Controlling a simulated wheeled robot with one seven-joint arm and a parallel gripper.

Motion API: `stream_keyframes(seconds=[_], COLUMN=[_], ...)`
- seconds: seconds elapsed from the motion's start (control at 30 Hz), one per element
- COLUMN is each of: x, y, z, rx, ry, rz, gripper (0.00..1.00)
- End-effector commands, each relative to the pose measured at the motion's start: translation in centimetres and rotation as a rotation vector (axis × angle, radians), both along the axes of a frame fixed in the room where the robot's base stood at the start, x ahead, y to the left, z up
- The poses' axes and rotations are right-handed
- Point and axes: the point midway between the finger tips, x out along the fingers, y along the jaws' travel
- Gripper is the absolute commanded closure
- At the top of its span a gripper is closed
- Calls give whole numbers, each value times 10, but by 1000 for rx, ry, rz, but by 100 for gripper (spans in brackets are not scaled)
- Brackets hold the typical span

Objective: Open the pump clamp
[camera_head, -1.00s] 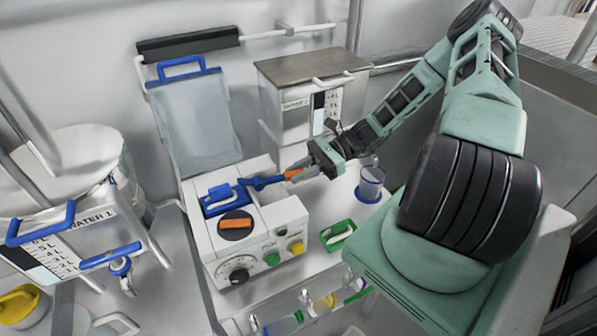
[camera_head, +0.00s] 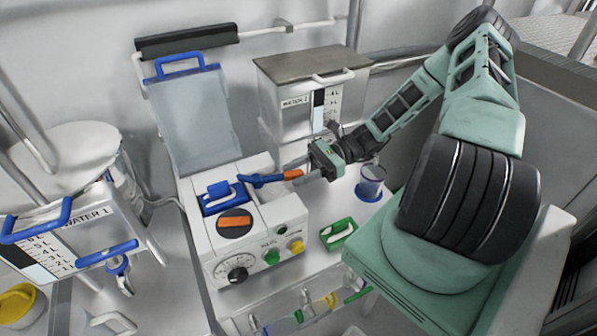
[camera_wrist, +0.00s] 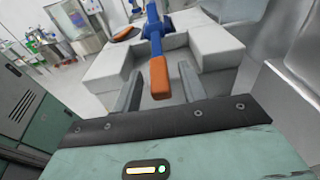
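The pump (camera_head: 258,215) is a white box on the bench in the head view. Its clamp is a blue block (camera_head: 222,194) on top with a blue lever (camera_head: 262,180) that reaches right to an orange tip (camera_head: 293,174). The lever also shows in the wrist view (camera_wrist: 154,35), with its orange tip (camera_wrist: 160,77) toward me. My gripper (camera_head: 298,165) is at the tip's right end. In the wrist view my gripper (camera_wrist: 161,88) is open, one finger on each side of the orange tip, with gaps visible on both sides.
An orange-marked black knob (camera_head: 235,223), a dial and green and yellow buttons are on the pump. A clear cup with a blue base (camera_head: 370,183) and a green clip (camera_head: 338,234) are to its right. A steel water tank (camera_head: 300,98) stands behind, another (camera_head: 70,235) at left.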

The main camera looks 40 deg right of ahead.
Motion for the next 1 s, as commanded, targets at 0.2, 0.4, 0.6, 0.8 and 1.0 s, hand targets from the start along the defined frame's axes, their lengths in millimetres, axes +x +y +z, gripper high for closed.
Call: stream_keyframes(seconds=[0.2,0.4,0.6,0.8,1.0], x=[-2,-11,-25,-37,-45], y=[-8,-42,-88,-130,-157], z=[0,1,7,13,18], rx=[0,-4,-6,-4,-2], ry=[-1,-1,-1,0,0], rz=[-1,-3,-3,-3,-2], gripper=[58,58,58,58,58])
